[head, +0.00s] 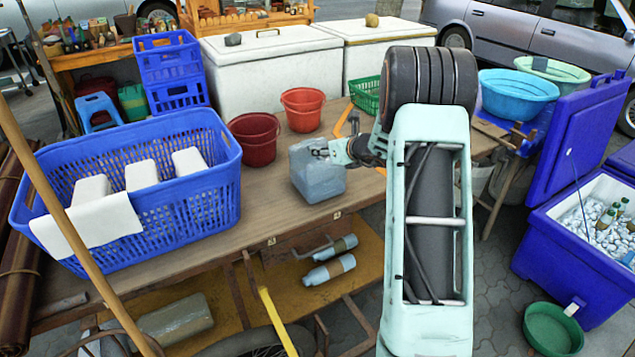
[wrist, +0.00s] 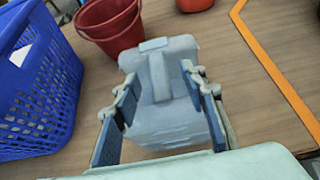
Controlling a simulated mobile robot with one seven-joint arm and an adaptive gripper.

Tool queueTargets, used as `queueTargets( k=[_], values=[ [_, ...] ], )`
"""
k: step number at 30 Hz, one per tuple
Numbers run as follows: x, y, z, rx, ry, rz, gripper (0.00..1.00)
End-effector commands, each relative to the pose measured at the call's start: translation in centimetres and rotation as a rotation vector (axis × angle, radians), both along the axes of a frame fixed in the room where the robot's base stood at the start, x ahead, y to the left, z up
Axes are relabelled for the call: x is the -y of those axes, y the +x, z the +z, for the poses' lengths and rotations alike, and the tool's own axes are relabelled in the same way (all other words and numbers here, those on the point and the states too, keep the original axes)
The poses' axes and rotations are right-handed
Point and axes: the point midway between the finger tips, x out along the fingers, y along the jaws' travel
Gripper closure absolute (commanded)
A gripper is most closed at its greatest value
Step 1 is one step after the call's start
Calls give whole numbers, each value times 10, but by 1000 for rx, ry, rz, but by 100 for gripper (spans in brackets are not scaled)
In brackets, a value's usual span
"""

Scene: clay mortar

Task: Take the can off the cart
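The can (head: 318,176) is a pale blue-grey jerrycan standing upright on the wooden cart top (head: 265,195) near its front edge. In the wrist view the can (wrist: 158,60) shows from above, with its raised handle in the middle. My gripper (head: 324,153) is at the can's top, coming from the right. In the wrist view my gripper (wrist: 163,112) has its two fingers spread, one on each side of the handle, with gaps between them and the handle. Whether a finger touches the can's body I cannot tell.
A blue basket (head: 190,200) with white blocks stands left of the can. Red buckets (head: 254,140) are behind it. An orange bar (wrist: 275,75) lies to the right. A lower shelf (head: 345,255) holds bottles. A blue cooler (head: 555,245) stands at right.

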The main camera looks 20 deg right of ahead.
Motion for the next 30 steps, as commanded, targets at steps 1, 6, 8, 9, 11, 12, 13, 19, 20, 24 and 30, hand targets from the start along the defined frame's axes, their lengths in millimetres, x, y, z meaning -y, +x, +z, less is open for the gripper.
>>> queueTargets(
  k=[1, 6, 8, 9, 11, 12, 13, 19, 20, 24, 30],
  values=[
    [-2, 3, -4, -2, 0, 1, 61],
    [-9, 19, -21, -3, -1, 3, 61],
    [-10, 25, -25, -2, -1, 0, 61],
    [-10, 30, -26, -1, -2, 1, 61],
    [-11, 34, -29, -1, -1, 0, 61],
    [-12, 37, -30, -1, -1, 0, 61],
    [-12, 38, -30, -1, -1, 0, 61],
    [-12, 39, -31, -1, -2, 0, 61],
    [-12, 39, -31, -1, -2, 0, 61],
    [-12, 39, -31, -1, -2, 0, 73],
    [-12, 39, -31, -1, -2, 0, 95]
  ],
)
